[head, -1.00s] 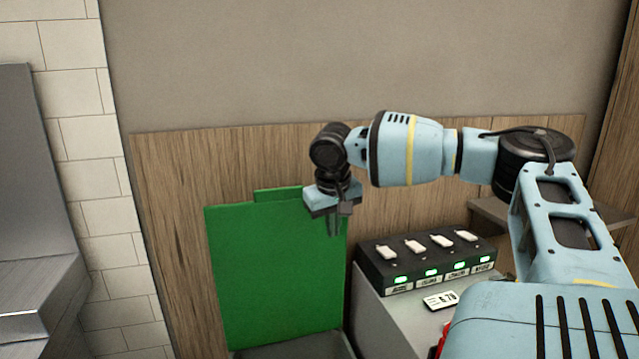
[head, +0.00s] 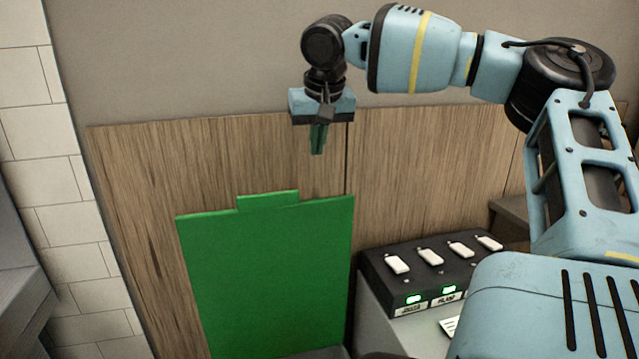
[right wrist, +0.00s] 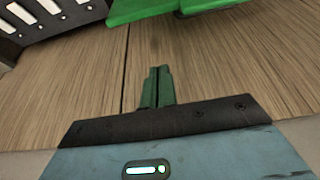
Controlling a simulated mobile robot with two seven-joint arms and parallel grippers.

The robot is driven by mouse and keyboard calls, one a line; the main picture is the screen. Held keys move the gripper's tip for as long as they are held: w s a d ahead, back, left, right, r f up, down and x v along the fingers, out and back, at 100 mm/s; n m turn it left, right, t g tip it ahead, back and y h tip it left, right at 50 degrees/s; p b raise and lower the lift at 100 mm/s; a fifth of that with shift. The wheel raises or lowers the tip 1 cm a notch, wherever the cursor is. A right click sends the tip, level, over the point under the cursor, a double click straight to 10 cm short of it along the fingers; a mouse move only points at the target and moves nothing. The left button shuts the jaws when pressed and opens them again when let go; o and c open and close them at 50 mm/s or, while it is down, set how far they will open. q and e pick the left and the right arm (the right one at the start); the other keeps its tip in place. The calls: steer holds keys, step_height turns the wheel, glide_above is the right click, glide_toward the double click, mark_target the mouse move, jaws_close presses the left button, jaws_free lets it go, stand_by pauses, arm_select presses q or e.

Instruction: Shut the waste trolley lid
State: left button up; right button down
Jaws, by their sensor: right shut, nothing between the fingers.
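The green waste trolley lid (head: 268,270) stands upright and open in front of the wood wall panel, with a raised tab (head: 268,201) on its top edge. Its lower end runs down to the frame's bottom, and most of the trolley body is out of view. My right gripper (head: 317,150) is shut and empty, pointing down above the lid's top edge, apart from it. In the right wrist view the shut fingers (right wrist: 157,88) show against the wood, with part of the green lid (right wrist: 150,8) at the top. My left gripper is not in view.
A black switch box (head: 430,275) with several white switches and green lights sits on a grey cabinet to the right of the lid. A white tiled wall (head: 60,200) and a grey metal unit (head: 22,300) are at the left.

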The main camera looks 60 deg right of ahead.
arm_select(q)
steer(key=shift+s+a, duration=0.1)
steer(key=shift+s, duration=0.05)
arm_select(e)
steer(key=shift+f, duration=0.1)
